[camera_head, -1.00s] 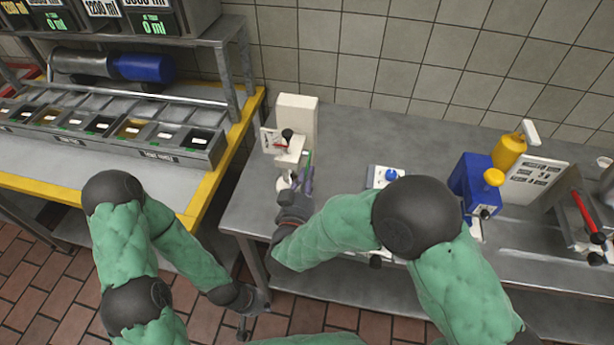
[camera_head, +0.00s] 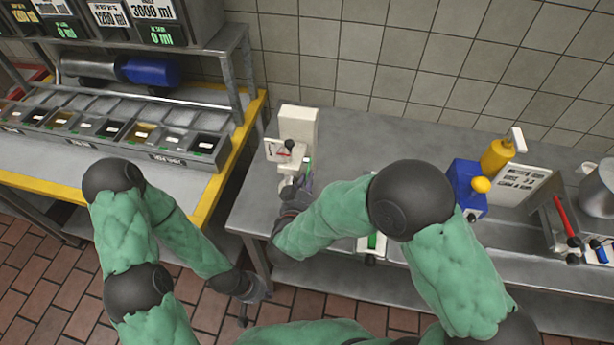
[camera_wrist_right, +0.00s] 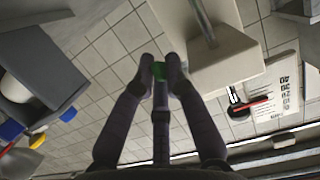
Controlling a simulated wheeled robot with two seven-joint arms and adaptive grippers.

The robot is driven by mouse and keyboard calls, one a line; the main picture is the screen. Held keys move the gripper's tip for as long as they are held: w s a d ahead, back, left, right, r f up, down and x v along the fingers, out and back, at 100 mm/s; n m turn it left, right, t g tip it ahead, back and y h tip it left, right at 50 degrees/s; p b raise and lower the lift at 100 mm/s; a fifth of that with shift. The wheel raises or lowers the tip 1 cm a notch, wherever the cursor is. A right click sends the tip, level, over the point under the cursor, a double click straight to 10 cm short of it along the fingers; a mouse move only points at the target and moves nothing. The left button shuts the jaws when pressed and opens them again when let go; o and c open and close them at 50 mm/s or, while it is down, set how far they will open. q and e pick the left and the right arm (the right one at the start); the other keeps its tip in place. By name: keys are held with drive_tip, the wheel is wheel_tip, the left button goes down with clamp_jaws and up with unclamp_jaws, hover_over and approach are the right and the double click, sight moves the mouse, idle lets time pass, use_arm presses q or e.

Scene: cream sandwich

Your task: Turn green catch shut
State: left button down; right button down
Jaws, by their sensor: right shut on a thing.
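The green catch (camera_wrist_right: 160,73) shows as a small green piece between the fingertips of my right gripper (camera_wrist_right: 160,75) in the right wrist view. The fingers are shut on it, beside the cream machine (camera_wrist_right: 225,60). In the head view the cream machine (camera_head: 298,128) stands at the left end of the steel counter, and a bit of green (camera_head: 308,166) shows by its front. There my right gripper (camera_head: 298,185) is low in front of the machine, partly hidden by its own arm. My left gripper (camera_head: 254,290) hangs over the floor before the counter; its fingers are too unclear to read.
A yellow-edged table (camera_head: 205,205) with a row of ingredient bins stands at the left. A blue device (camera_head: 467,185) and a yellow bottle (camera_head: 497,157) stand further right on the counter (camera_head: 250,215). My right arm hides the counter's middle.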

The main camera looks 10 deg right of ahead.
idle(0.3)
drive_tip(key=c, duration=1.3)
unclamp_jaws()
drive_tip(key=shift+v, duration=6)
